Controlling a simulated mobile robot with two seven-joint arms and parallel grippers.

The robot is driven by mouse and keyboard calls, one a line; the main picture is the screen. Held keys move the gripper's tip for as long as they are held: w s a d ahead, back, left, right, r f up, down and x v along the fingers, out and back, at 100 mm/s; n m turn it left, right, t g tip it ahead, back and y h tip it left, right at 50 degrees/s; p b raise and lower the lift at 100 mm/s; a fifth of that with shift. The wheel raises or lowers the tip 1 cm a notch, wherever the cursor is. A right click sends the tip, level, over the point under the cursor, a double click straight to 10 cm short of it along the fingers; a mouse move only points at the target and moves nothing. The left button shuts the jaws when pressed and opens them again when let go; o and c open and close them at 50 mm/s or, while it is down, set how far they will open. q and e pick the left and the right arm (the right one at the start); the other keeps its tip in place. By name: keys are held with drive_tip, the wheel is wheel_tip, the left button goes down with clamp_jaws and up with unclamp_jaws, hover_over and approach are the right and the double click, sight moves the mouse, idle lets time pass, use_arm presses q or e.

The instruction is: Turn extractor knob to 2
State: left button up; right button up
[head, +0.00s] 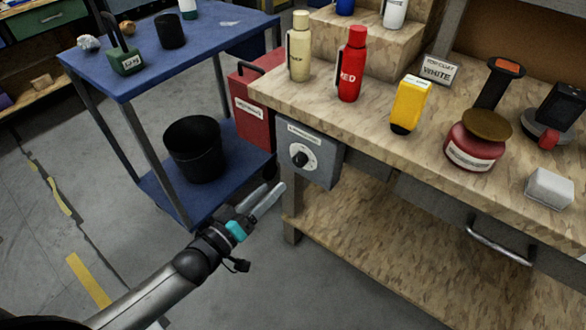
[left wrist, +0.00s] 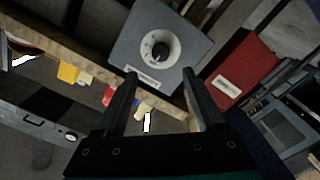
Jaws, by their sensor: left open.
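The extractor control is a grey box (head: 322,168) fixed to the front left end of the wooden workbench, with a label along its top edge. Its black knob (head: 299,158) sits on a round white dial; the dial's marks are too small to read. In the left wrist view the knob (left wrist: 161,50) shows upside down, ahead of and between the fingers. My left gripper (head: 268,199) is open and empty, below and left of the box, apart from the knob. My right gripper is not in view.
The workbench (head: 370,124) holds a cream bottle (head: 299,50), a red bottle (head: 352,68), a yellow container (head: 407,104) and other items. A red cabinet (head: 252,112) stands left of the box. A blue cart (head: 226,30) carries a black bin (head: 194,150) on its lower shelf.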

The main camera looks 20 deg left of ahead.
sight(297, 163)
use_arm(q)
drive_tip(key=b+x, duration=0.2)
drive_tip(key=x, duration=0.6)
drive_tip(key=shift+f+b, duration=0.15)
drive_tip(key=shift+b, duration=0.2)
drive_tip(key=shift+x, duration=0.8)
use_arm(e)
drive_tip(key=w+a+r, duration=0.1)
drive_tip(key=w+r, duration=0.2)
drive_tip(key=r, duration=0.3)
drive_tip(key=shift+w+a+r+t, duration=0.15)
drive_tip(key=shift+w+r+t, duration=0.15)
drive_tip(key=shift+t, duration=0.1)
use_arm(q)
drive_tip(key=shift+c, duration=0.2)
clamp_jaws()
